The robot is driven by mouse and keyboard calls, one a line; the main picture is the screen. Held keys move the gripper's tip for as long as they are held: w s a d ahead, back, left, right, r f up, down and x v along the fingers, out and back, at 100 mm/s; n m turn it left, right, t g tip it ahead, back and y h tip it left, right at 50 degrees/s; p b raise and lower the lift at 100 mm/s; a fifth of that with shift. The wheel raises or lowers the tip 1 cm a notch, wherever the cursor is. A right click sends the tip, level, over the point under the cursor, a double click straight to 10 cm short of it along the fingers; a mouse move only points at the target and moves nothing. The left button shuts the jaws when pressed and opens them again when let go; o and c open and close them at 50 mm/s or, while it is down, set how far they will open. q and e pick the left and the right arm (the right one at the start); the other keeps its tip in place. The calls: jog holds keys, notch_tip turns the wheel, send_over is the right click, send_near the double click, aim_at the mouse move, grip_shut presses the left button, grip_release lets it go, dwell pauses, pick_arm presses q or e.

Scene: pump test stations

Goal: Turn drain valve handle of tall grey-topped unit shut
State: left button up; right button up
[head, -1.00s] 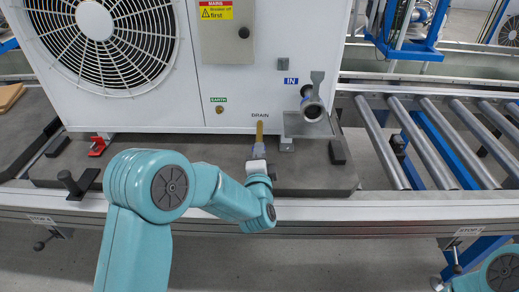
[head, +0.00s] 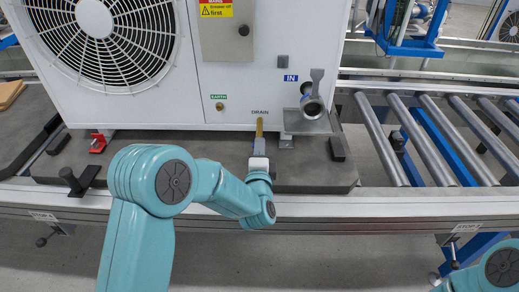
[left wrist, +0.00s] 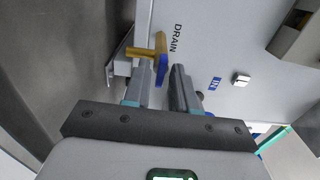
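The white unit (head: 235,100) stands ahead of me; its top is out of view, so its colour cannot be seen. Below its DRAIN label is the brass drain valve (head: 259,127). In the left wrist view the brass valve (left wrist: 150,52) carries a blue handle (left wrist: 161,68). My left gripper (head: 257,143) is at the valve from the near side. In the left wrist view its fingers (left wrist: 165,82) are apart, with the blue handle between them. A gap shows between the handle and the right finger; contact with the left finger cannot be told. My right gripper is out of view.
A pipe fitting with a grey lever (head: 313,100) and a metal plate (head: 307,124) sit just right of the valve. The unit rests on a dark pallet (head: 220,175) on the conveyor. Bare rollers (head: 430,140) lie to the right.

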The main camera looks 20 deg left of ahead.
pick_arm(q)
jog(key=shift+s, duration=0.1)
jog(key=v, duration=1.6)
jog(key=shift+p, duration=0.4)
jog(key=shift+s+d, duration=0.1)
jog(key=shift+s, duration=0.1)
